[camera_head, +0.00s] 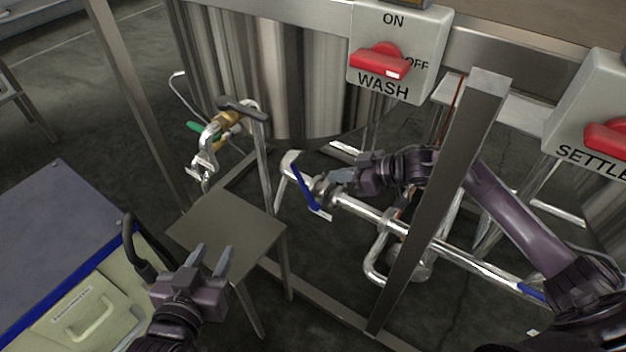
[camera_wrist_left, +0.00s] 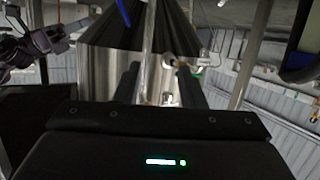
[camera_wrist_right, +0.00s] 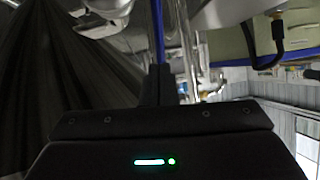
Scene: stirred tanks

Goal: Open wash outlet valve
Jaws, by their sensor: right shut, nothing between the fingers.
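A valve with a long blue lever (camera_head: 307,190) sits on the steel pipe below the tank with the WASH switch. The lever lies slanted across the pipe end in the head view. The blue lever also shows at the top of the left wrist view (camera_wrist_left: 123,12) and in front of the fingers in the right wrist view (camera_wrist_right: 158,32). My right gripper (camera_head: 338,181) is shut and empty, close to the right side of the lever; whether it touches cannot be told. My left gripper (camera_head: 212,260) is open and empty above the small table, away from the valve.
The WASH switch box (camera_head: 400,52) and the SETTLE box (camera_head: 590,120) hang above. A steel post (camera_head: 440,200) stands in front of my right arm. A hose fitting with a green handle (camera_head: 200,128) is at left. A small grey table (camera_head: 228,228) stands below it.

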